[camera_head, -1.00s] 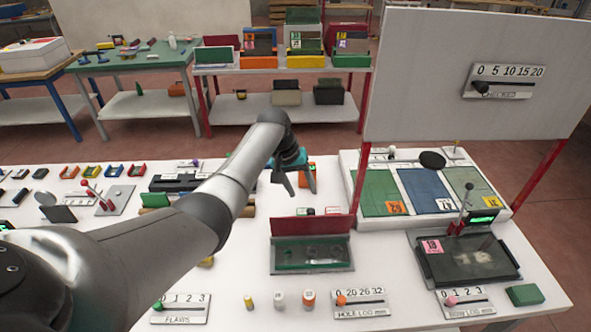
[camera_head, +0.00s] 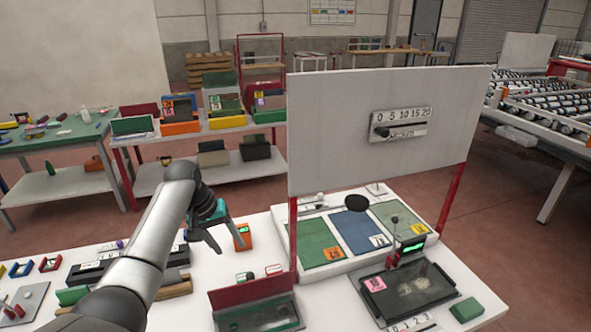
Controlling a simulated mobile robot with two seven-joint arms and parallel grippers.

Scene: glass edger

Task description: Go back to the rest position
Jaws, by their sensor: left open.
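My left gripper (camera_head: 222,243) hangs over the white worktable (camera_head: 340,315), its dark fingers apart and nothing between them. My left arm comes in from the lower left. My right gripper is not in view.
A dark tray (camera_head: 407,290) and a red-lidded box (camera_head: 255,310) are nearer. Open floor (camera_head: 520,235) lies right.

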